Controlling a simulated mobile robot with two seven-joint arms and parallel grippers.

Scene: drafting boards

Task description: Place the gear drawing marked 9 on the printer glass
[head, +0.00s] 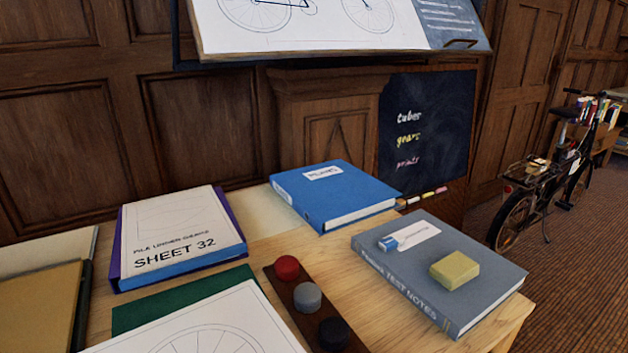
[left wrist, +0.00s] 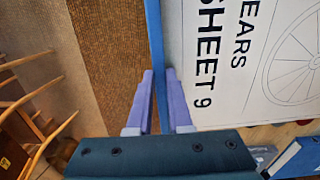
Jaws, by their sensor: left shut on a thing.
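In the left wrist view, the gear drawing marked 9 (left wrist: 215,70) is a white board with a blue edge, printed "GEARS SHEET 9" beside a spoked wheel. My left gripper (left wrist: 159,76) is shut on its blue edge, with one pale purple finger on each side. In the head view, a white sheet with a wheel drawing (head: 205,335) is cut off by the bottom edge. Its label is hidden, so I cannot tell whether it is the held drawing. Neither gripper shows in the head view. I cannot make out the printer glass in either view.
The wooden table (head: 250,258) carries a SHEET 32 board (head: 180,232), a blue binder (head: 335,192), and a grey book (head: 440,270) with a yellow block (head: 454,269). A strip with red, grey and black pucks (head: 307,296) lies mid-table. A bicycle (head: 545,180) stands beyond.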

